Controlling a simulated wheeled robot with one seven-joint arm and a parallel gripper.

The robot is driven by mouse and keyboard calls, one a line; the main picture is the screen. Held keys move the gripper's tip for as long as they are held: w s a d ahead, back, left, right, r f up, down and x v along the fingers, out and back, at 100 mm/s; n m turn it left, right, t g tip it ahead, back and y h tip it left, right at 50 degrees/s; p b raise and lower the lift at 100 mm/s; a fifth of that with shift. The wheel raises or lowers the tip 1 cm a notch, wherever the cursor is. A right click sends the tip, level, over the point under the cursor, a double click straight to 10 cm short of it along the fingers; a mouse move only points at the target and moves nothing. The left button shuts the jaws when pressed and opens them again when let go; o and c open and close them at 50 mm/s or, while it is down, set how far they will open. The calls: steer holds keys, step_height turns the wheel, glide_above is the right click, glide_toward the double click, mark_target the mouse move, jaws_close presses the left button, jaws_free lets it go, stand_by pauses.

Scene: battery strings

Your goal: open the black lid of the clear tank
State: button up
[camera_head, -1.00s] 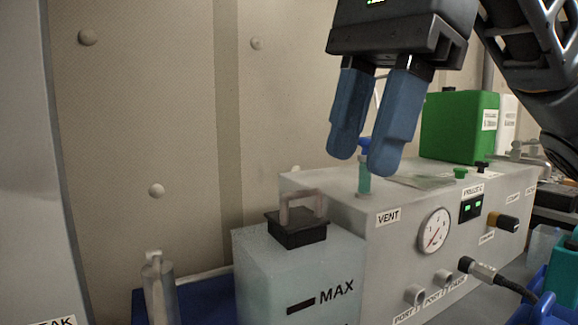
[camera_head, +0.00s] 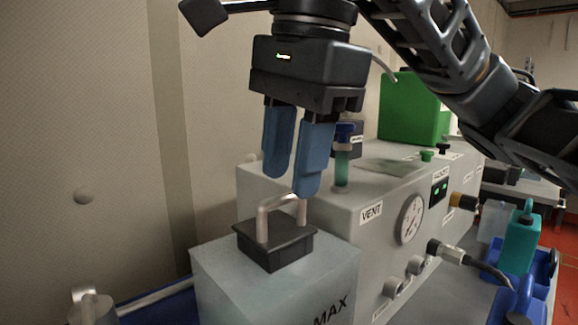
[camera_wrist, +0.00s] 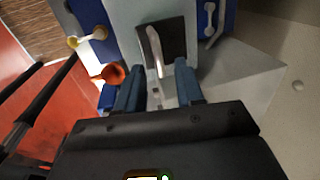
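The clear tank (camera_head: 225,285) is a pale box marked MAX at the lower middle of the head view. Its square black lid (camera_head: 283,250) sits flat on top, with a light metal loop handle (camera_head: 262,222) standing up. My gripper (camera_head: 293,182) hangs above the lid, its two blue fingers pointing down, apart and empty. The fingertips are just above the handle, near its right end in the picture. In the wrist view the lid (camera_wrist: 175,42) and handle (camera_wrist: 154,45) lie ahead of my gripper (camera_wrist: 158,80). The handle's near end lines up with the finger gap.
A grey panel box (camera_head: 385,240) with a VENT label, gauge and knobs stands beside the tank. A capped green vial (camera_head: 342,165) rises from it close behind my fingers. A green box (camera_head: 405,108) stands farther back. A blue tray (camera_head: 160,304) lies left of the tank.

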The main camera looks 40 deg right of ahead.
steer(key=shift+w+f, duration=0.15)
steer(key=shift+f, duration=0.6)
steer(key=shift+c, duration=0.5)
jaws_close()
stand_by(0.4)
